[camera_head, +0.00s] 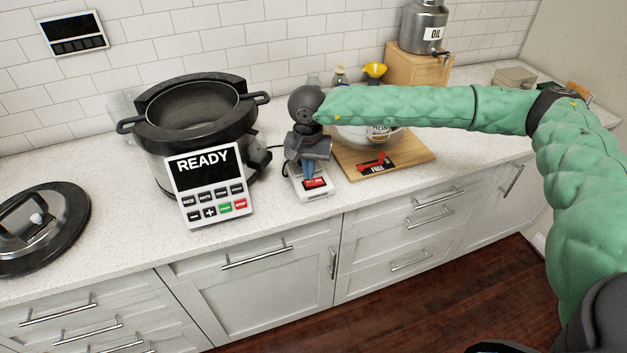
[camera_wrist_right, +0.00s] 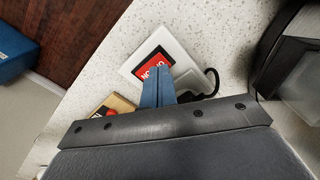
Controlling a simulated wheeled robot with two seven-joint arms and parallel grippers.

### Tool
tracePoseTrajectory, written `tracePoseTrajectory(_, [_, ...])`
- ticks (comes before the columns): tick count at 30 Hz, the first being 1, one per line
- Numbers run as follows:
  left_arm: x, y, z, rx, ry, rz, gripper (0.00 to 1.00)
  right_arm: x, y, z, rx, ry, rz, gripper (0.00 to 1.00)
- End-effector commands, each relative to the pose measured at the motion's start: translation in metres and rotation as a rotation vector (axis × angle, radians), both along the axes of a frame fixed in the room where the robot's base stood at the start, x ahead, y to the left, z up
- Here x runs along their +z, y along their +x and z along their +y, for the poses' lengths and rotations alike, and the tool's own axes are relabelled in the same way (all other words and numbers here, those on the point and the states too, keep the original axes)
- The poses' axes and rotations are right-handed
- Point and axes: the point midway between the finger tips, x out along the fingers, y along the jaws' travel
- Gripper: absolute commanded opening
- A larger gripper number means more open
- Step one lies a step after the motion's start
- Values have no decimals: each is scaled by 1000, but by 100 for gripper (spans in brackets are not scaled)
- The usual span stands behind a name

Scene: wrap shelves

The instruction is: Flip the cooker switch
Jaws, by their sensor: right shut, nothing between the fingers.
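The cooker switch (camera_head: 314,184) is a small white box with a red rocker on the counter, right of the cooker. In the right wrist view the switch (camera_wrist_right: 133,67) lies ahead of the fingertips, and part of the word "ON" shows on its red face. My right gripper (camera_head: 307,174) points down at the switch. Its blue fingers (camera_wrist_right: 157,88) are shut and empty, at the edge of the red rocker; I cannot tell whether they touch it. The cooker (camera_head: 165,150) is a large dark open pot with a panel (camera_head: 208,185) reading "READY". My left gripper is not in view.
The cooker lid (camera_head: 38,228) lies on the counter at left. An oil container (camera_head: 423,28) is behind. The counter front is clear.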

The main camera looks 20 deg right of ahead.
Motion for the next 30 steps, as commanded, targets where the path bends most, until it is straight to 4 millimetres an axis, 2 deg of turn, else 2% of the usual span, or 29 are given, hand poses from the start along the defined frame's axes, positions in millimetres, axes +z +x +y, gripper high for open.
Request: tracePoseTrajectory(30, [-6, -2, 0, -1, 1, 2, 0, -6, 0, 0, 0, 0, 0, 0])
